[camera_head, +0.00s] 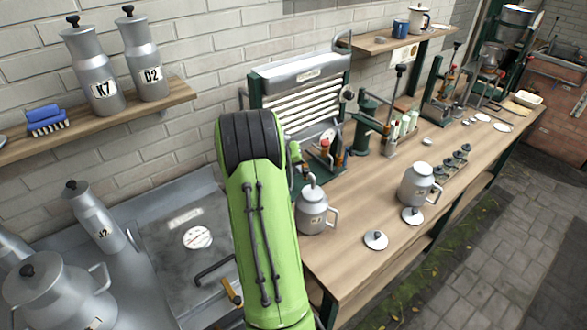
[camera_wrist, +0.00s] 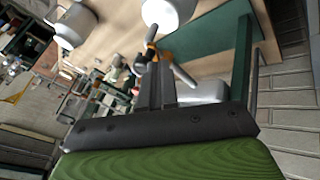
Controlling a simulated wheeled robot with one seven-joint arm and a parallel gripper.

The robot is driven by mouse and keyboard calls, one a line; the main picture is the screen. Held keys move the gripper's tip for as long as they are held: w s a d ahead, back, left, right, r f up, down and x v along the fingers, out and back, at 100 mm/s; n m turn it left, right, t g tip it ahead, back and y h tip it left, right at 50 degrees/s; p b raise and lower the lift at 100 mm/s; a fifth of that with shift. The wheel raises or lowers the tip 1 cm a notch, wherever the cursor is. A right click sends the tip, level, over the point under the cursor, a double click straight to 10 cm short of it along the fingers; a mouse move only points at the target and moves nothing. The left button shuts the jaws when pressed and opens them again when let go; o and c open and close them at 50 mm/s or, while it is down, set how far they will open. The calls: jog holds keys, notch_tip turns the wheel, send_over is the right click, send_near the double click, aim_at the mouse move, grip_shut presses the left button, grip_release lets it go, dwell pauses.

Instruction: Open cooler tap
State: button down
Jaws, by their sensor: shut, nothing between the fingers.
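The cooler (camera_head: 305,95), a grey-topped unit with white horizontal slats in a dark green frame, stands against the brick wall in the head view. Its lower part is partly hidden behind my green arm. A red-brown handle (camera_head: 325,147) shows near its lower right; I cannot tell if this is its tap. My gripper (camera_wrist: 155,65) shows in the wrist view, its dark fingers together and empty. Just beyond the fingertips is an orange piece with a grey lever (camera_wrist: 180,75), perhaps the tap; I cannot tell whether they touch.
A lidded milk can (camera_head: 312,212) stands on the wooden bench close to my arm. Another can (camera_head: 416,185) and a loose lid (camera_head: 376,240) are farther right. Tall cans stand on the wall shelf (camera_head: 150,108).

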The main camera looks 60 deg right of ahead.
aim_at(307, 172)
jog(key=shift+s+b, duration=0.25)
jog(key=shift+b, duration=0.05)
jog(key=s+n+t+b, duration=0.1)
jog(key=n, duration=0.1)
jog(key=s+n+t+b, duration=0.1)
jog(key=n+b, duration=0.1)
jog(key=shift+s+d+f, duration=0.1)
jog(key=shift+s+d, duration=0.25)
jog(key=shift+d, duration=0.05)
jog(key=shift+s+d+b, duration=0.15)
jog(key=shift+s+b, duration=0.15)
jog(key=shift+s, duration=0.1)
